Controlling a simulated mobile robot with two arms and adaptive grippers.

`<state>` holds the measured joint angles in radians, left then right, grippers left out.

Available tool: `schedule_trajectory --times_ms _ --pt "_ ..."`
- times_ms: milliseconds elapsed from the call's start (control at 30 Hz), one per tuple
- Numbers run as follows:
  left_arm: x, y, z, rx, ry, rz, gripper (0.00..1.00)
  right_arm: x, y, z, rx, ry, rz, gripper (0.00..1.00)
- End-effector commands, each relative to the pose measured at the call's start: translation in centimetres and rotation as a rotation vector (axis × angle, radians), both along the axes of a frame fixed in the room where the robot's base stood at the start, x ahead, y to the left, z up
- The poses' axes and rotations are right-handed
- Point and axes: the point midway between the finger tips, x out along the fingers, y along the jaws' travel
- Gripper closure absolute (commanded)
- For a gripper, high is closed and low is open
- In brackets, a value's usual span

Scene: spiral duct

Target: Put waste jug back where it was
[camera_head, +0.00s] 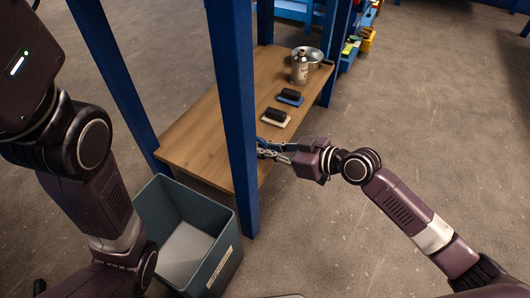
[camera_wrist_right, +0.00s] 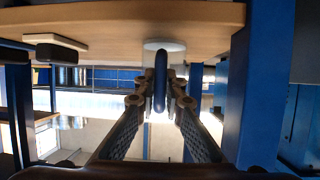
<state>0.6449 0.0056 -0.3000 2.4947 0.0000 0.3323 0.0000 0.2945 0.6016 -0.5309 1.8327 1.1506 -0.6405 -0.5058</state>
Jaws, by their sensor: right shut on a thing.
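My right gripper (camera_head: 268,152) is at the right edge of the wooden shelf, partly behind the blue post. In the right wrist view its fingers (camera_wrist_right: 161,100) are shut on a narrow blue handle (camera_wrist_right: 160,75) with a pale round base (camera_wrist_right: 165,45). The base is close to the wooden surface; whether it touches is unclear. A grey bottle with a label (camera_head: 300,68) stands upright on the far part of the shelf, apart from the gripper. I cannot tell which of these is the waste jug. My left gripper is out of view.
The wooden shelf (camera_head: 205,125) holds a blue-based brush (camera_head: 290,97), a white-based brush (camera_head: 275,118) and a round metal container (camera_head: 316,57) beside the bottle. A blue post (camera_head: 235,110) rises at its front. An open grey bin (camera_head: 228,268) stands below. The floor at right is clear.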

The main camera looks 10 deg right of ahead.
Motion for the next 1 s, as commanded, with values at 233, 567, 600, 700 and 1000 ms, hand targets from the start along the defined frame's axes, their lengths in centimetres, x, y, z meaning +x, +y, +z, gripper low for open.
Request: schedule_trajectory --times_ms 233,567,600,700,1000 --pt "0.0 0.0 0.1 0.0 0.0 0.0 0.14 0.0 0.0 0.1 0.002 -0.001 0.0 1.0" --pt "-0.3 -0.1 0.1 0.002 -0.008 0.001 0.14 0.0 0.0 -0.2 0.001 -0.001 0.0 0.73" --pt "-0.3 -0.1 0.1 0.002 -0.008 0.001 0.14 0.0 0.0 -0.2 0.001 -0.001 0.0 0.73" --pt "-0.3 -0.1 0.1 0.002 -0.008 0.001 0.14 0.0 0.0 -0.2 0.001 -0.001 0.0 0.73" --pt "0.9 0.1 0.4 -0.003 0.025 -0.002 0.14 -1.1 -1.4 0.9 -0.003 0.001 -0.002 0.73"
